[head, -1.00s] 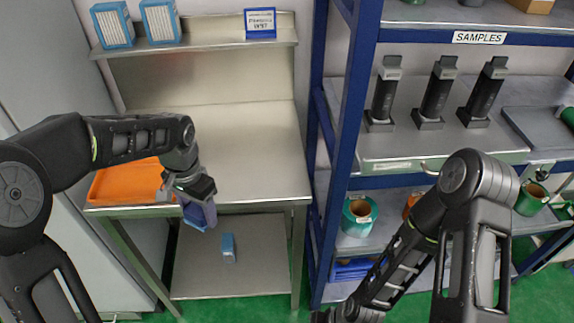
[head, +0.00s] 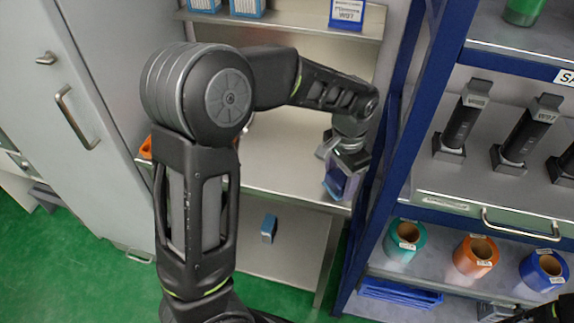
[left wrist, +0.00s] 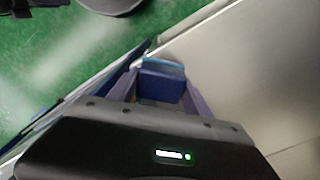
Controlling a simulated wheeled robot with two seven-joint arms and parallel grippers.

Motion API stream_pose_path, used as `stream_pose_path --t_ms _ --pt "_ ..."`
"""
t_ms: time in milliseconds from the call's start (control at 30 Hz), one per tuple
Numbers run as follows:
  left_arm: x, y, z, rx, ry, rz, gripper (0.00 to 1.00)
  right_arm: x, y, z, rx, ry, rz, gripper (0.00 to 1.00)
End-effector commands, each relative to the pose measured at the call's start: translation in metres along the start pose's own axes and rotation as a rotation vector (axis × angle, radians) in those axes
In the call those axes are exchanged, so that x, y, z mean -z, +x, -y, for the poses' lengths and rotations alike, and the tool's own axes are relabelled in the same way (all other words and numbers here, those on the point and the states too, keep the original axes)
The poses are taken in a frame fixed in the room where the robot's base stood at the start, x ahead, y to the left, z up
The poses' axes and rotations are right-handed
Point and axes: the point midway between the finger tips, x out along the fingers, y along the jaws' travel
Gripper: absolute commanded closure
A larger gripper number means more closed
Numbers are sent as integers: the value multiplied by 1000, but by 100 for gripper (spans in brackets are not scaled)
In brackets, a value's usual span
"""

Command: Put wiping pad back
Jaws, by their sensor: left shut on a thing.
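My left gripper (head: 338,188) is shut on a blue block, which appears to be the wiping pad. The gripper is near the right front edge of the steel bench, close to the blue rack post. In the left wrist view the blue wiping pad (left wrist: 162,80) sits between the purple fingers of my left gripper (left wrist: 158,92). In the head view the fingers mostly hide the pad. My right gripper is out of view; only a dark piece of my arm shows at the lower right corner.
The steel bench (head: 285,160) has a lower shelf with a small blue block (head: 268,228). An orange tray (head: 146,148) is mostly hidden. The blue rack (head: 385,190) holds dark devices and coloured rolls.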

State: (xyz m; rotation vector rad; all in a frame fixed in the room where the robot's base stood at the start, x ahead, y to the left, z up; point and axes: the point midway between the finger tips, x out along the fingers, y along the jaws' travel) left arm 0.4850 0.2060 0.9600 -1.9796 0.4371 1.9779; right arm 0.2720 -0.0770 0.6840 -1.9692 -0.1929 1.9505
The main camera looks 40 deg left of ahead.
Motion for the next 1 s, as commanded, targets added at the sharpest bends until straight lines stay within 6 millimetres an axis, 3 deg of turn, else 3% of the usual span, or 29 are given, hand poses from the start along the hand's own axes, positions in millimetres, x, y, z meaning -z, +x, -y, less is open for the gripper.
stream_pose_path --t_ms 167,300,433,533,667,867,1000 --pt "-9 -17 51 15 -340 -24 100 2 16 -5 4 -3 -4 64" --pt "-31 -41 104 30 -728 -44 100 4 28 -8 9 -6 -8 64" --pt "-54 -62 138 39 -1021 -59 100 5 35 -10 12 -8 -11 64" --pt "-64 -72 151 42 -1138 -65 100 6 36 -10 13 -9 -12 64" --pt "-66 -76 153 43 -1170 -65 100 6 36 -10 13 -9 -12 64" --pt "-66 -75 153 44 -1166 -64 100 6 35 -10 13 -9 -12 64" --pt "-66 -64 152 44 -1165 -61 100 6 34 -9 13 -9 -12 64"
